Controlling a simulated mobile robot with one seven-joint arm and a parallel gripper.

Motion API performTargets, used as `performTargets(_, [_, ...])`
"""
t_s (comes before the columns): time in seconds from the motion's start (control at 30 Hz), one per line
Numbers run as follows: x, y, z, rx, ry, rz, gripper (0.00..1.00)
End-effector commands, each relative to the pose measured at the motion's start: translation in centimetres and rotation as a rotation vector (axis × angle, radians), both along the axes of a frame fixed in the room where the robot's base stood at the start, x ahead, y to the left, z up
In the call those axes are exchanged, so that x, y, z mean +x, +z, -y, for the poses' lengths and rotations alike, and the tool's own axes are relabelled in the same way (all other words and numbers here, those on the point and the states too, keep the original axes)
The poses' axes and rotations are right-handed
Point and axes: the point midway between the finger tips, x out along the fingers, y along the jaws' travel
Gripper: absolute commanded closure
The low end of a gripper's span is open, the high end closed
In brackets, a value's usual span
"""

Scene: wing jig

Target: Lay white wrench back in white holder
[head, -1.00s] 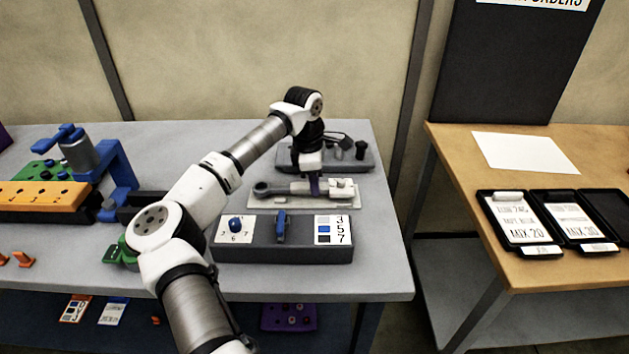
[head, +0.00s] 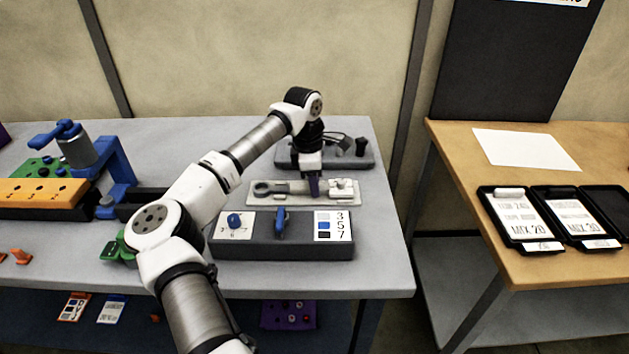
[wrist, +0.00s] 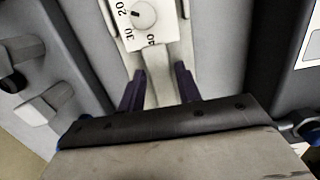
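The wrench (head: 285,187) is pale grey with a ring at its left end. In the head view it lies low along the white holder (head: 258,201), a flat plate behind the dark grey box. My gripper (head: 313,190) points down over the right half of the wrench. In the wrist view the two dark purple fingers of my gripper (wrist: 160,77) stand apart on either side of a pale strip, which seems to be the wrench's shaft. Whether they touch it is unclear. A white block with a dial and numbers (wrist: 138,18) sits just beyond the fingertips.
A dark grey box (head: 284,246) with a blue knob and lever stands in front of the holder. Another grey block (head: 360,158) with dark pegs is behind it. A blue frame and orange block (head: 40,192) stand left. A wooden table (head: 450,150) with black trays is right.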

Motion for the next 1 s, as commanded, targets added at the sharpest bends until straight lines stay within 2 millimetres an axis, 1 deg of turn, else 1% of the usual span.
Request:
performTargets(0.03, [0.0,0.0,0.0,0.0,0.0,0.0,0.59])
performTargets(0.1, [0.0,0.0,0.0,0.0,0.0,0.0,0.5])
performTargets(0.37, [0.0,-0.1,0.0,0.001,0.0,-0.003,0.5])
performTargets(0.47, [0.0,0.3,-0.1,0.002,0.0,-0.001,0.5])
performTargets(0.53, [0.0,1.0,-0.2,0.002,0.001,-0.001,0.5])
performTargets(0.67, [0.1,3.4,-0.4,0.002,0.001,0.002,0.5])
performTargets(0.9, [0.0,9.0,-1.1,0.003,0.001,0.002,0.5])
performTargets(1.0, [0.0,11.0,-1.3,0.002,0.002,0.002,0.5])
